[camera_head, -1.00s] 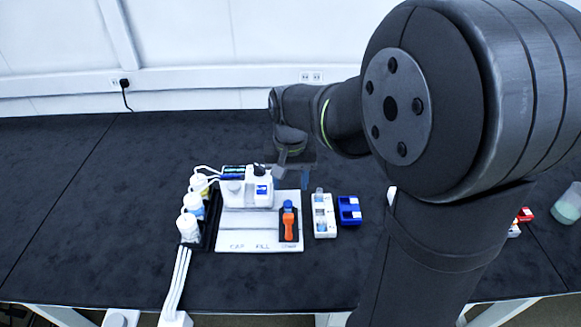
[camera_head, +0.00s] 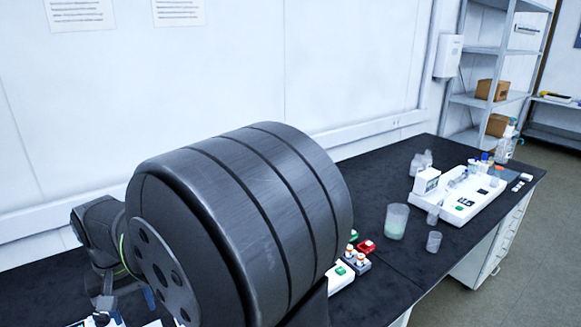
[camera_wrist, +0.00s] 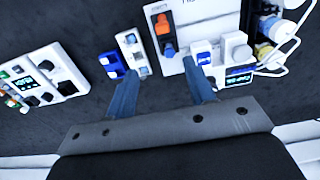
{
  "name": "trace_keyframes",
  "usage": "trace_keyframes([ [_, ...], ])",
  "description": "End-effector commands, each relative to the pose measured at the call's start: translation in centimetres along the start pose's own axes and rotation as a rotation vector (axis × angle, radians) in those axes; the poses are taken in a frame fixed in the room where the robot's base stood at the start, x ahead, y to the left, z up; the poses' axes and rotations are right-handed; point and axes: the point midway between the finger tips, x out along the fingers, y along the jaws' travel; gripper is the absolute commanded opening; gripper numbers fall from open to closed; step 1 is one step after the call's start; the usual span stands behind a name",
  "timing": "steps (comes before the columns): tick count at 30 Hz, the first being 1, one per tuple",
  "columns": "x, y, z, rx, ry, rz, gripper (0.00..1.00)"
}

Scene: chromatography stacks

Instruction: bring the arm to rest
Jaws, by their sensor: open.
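My gripper (camera_wrist: 161,70) is open in the wrist view, its two blue fingers apart with nothing between the tips. It hangs over the bench beside a white board (camera_wrist: 170,62). An orange-and-blue tool (camera_wrist: 164,32) lies on that board. Whether the fingers touch anything below cannot be told.
In the wrist view a blue block (camera_wrist: 112,64), a white rack (camera_wrist: 133,54) and a white device (camera_wrist: 45,78) stand left; a white instrument (camera_wrist: 235,48) stands right.

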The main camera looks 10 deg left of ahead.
Motion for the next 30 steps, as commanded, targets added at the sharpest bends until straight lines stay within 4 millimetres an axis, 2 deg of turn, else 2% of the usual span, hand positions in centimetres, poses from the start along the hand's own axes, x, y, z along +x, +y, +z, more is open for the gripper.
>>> trace_keyframes([
  [5, 1.6, 0.0, 0.0, 0.0, -0.003, 0.001, 0.49],
  [24, 14.1, -0.1, 0.1, 0.0, -0.005, 0.0, 0.49],
  [30, 16.5, -0.1, 0.1, 0.0, -0.003, -0.001, 0.49],
])
